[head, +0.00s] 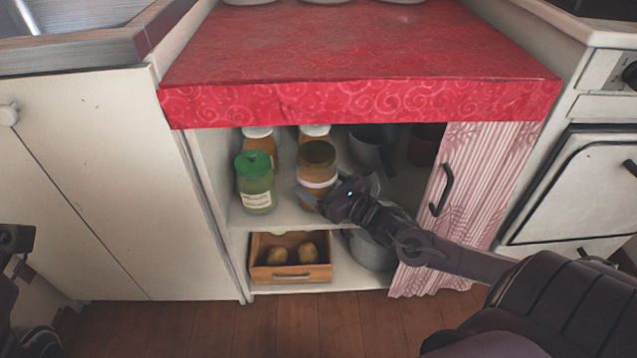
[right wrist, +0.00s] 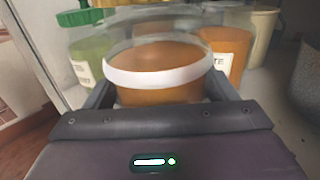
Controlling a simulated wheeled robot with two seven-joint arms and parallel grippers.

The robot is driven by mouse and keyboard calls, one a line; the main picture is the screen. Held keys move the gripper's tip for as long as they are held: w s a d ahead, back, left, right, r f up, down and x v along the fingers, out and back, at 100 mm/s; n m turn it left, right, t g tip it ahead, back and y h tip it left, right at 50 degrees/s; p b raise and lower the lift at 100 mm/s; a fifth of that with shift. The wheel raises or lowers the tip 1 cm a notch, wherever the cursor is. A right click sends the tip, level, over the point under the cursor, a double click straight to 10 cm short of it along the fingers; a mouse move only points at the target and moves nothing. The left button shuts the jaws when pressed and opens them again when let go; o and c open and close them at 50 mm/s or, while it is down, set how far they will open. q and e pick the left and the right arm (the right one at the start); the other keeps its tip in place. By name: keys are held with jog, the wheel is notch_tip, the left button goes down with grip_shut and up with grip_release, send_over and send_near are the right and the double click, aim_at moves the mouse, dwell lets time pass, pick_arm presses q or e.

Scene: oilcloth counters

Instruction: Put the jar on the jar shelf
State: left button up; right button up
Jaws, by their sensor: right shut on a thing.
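A jar with orange-brown contents, a dark top and a white band (head: 317,165) is at the upper shelf (head: 285,215) inside the open cabinet. My right gripper (head: 322,198) is shut on this jar, with a finger on each side. In the right wrist view the jar (right wrist: 155,75) fills the space between the fingers. I cannot tell whether its base touches the shelf. A green-lidded jar with a pale label (head: 256,183) stands to its left. Orange jars with white lids (head: 259,140) stand behind. At the left edge, part of my left arm shows, but its gripper is unclear.
Dark pots (head: 372,145) stand at the right of the upper shelf. Below are a wooden crate with potatoes (head: 290,273) and a grey pot (head: 371,252).

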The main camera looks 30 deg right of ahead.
jog(key=o, duration=1.6)
jog(key=shift+f, duration=0.1)
